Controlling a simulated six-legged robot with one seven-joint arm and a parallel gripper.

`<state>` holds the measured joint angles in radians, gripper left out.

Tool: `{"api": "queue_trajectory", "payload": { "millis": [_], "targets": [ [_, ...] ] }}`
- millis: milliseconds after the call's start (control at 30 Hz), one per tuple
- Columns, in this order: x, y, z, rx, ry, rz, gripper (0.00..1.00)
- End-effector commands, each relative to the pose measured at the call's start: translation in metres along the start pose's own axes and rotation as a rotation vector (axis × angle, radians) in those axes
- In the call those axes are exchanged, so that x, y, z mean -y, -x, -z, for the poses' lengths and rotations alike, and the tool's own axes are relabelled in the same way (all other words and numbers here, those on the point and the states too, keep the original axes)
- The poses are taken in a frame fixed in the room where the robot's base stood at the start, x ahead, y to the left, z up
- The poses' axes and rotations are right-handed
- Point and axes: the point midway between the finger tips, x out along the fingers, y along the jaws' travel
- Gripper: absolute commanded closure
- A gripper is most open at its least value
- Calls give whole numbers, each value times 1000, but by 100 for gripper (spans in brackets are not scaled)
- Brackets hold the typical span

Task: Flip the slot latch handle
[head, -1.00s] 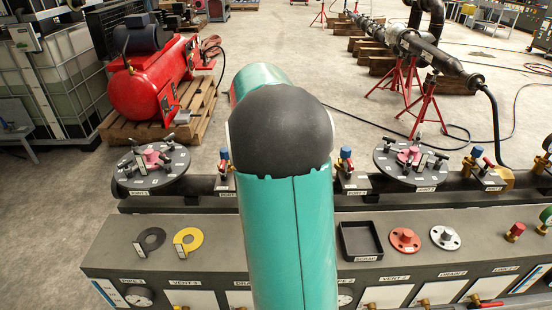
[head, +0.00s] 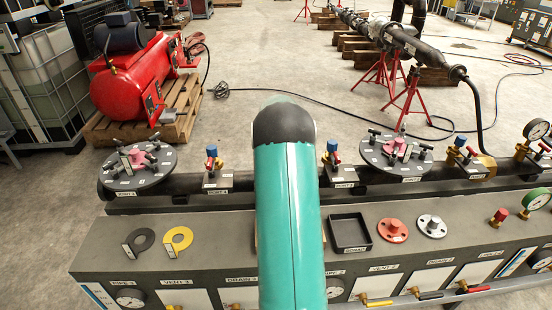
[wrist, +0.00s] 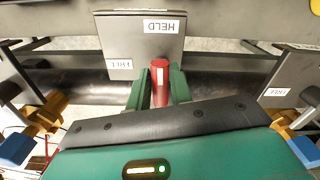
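A red handle (wrist: 159,84) with a white stripe stands in the middle of the wrist view, in front of a grey plate (wrist: 140,42) labelled HELD and LIFT, seen upside down. My gripper (wrist: 160,77) has its two green fingers on either side of the handle, close against it with no clear gap. The handle's lower end is hidden by my gripper's body. In the head view my own arm covers the middle of the bench, so the gripper and handle are hidden there.
A dark pipe (head: 232,181) runs along the bench, with round flanged discs (head: 138,168) (head: 397,157) at left and right. Blue-handled valves (head: 213,160) (head: 332,155) flank my arm. A black tray (head: 349,233) and yellow ring (head: 178,240) lie on the bench top.

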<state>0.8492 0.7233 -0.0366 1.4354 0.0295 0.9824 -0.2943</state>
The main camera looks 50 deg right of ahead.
Motion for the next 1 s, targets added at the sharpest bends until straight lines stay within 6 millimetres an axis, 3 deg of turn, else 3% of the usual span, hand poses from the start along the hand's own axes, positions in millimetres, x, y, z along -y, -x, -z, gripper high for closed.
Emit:
{"api": "queue_trajectory", "payload": {
  "millis": [600, 1000],
  "targets": [
    [-1, 0, 0, -1, 922, 1, 79],
    [0, 0, 0, 0, 1431, 0, 79]
  ]
}}
